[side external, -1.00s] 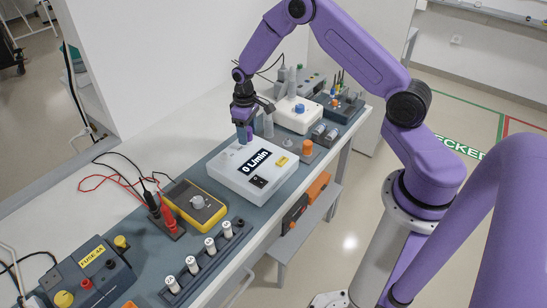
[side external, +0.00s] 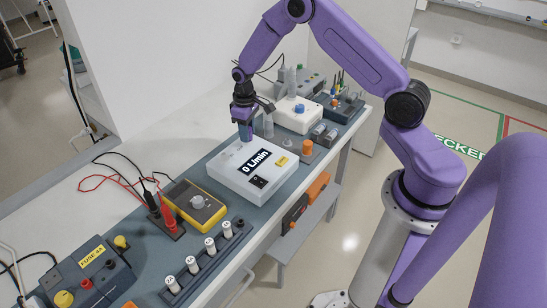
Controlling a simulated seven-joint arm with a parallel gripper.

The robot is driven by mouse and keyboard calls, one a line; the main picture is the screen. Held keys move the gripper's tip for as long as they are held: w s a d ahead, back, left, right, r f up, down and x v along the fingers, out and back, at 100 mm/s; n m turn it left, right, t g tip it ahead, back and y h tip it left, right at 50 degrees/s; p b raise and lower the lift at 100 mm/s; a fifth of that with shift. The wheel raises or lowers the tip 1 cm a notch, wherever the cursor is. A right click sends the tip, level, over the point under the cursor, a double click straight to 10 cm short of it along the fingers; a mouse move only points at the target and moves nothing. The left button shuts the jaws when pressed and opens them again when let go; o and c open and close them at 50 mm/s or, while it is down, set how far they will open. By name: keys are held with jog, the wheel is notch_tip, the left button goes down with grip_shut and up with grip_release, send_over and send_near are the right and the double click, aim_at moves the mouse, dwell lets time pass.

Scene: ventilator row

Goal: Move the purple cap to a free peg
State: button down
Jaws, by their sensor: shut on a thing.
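My gripper (side external: 245,134) points down at the back edge of the white box (side external: 236,183), which has a "0 L/min" display (side external: 256,163). Its jaws are shut on a small purple-blue piece, which I take to be the purple cap (side external: 246,133). The piece is small and partly covered by the fingers. I cannot tell whether it touches the box or a peg beneath it. No free peg can be clearly made out; the far side of the box is partly hidden by my gripper.
A yellow meter (side external: 194,204) and a rack (side external: 228,246) of several white-topped cylinders stand nearer. The white bench top at left is mostly clear.

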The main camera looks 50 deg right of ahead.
aim_at(287, 139)
jog(key=shift+r, duration=0.15)
jog(key=shift+r, duration=2.3)
jog(key=s+d+f+m, duration=0.25)
jog(key=s+d, duration=0.55)
jog(key=d, duration=0.4)
jog(key=shift+m, duration=0.25)
jog(key=shift+w+a+f, duration=0.1)
jog(key=shift+a+f, duration=0.05)
jog(key=shift+f, duration=1.3)
jog(key=shift+a+f, duration=0.1)
jog(key=shift+f, duration=1.3)
jog(key=shift+f, duration=1.25)
jog(key=c, duration=0.7)
grip_release()
